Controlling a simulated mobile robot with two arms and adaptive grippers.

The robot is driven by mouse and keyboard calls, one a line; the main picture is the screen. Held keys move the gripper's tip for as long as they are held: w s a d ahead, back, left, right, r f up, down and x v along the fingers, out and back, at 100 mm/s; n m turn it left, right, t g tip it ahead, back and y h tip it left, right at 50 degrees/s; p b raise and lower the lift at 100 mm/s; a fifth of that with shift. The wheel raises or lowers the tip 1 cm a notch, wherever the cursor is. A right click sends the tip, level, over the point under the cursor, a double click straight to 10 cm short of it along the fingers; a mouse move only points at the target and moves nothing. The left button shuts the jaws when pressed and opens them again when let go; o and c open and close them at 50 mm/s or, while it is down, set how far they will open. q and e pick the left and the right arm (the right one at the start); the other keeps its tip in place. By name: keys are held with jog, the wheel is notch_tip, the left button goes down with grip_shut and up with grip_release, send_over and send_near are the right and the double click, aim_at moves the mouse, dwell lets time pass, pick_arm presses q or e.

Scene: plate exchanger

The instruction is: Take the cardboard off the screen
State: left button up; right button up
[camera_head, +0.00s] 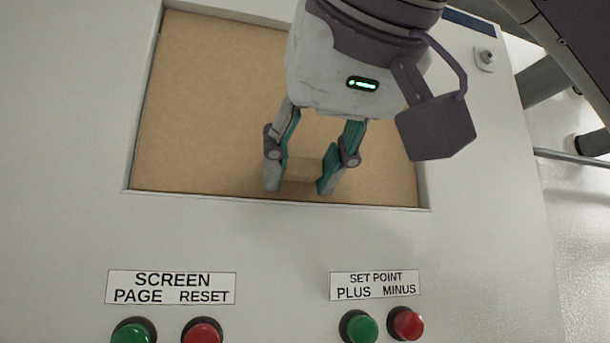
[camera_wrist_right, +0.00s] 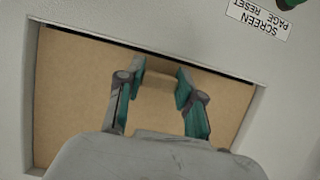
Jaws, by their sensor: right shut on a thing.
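The brown cardboard (camera_head: 205,100) fills the recessed screen opening of the light grey panel, and no screen shows. A small cardboard tab (camera_head: 303,170) stands out near its lower edge. My right gripper (camera_head: 301,186) reaches down from above with its teal-padded fingers on either side of this tab, shut on it. The right wrist view shows the same cardboard (camera_wrist_right: 80,95) with the tab (camera_wrist_right: 158,80) between the fingertips of the gripper (camera_wrist_right: 160,76). A thin dark line runs along the cardboard's edge there. My left gripper is not in view.
The panel (camera_head: 60,150) surrounds the opening with a raised-looking rim. Below it are labels, green buttons (camera_head: 134,332) (camera_head: 359,328) and red buttons (camera_head: 203,332) (camera_head: 407,324). A small knob-like lock (camera_head: 486,57) sits at upper right. Pipes (camera_head: 575,160) lie beyond the right edge.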

jog(key=shift+s+d, duration=0.1)
jog(key=shift+s, duration=0.15)
dwell(0.4)
jog(key=shift+s+d, duration=0.1)
jog(key=shift+s, duration=0.25)
jog(key=shift+s+d, duration=0.1)
jog(key=shift+s, duration=0.2)
dwell(0.4)
jog(key=shift+s+d, duration=0.2)
jog(key=shift+s, duration=0.45)
jog(key=s+d, duration=0.3)
jog(key=s, duration=0.8)
jog(key=shift+s+d, duration=0.25)
jog(key=shift+d, duration=0.1)
dwell(0.5)
jog(key=shift+w, duration=0.1)
dwell(0.5)
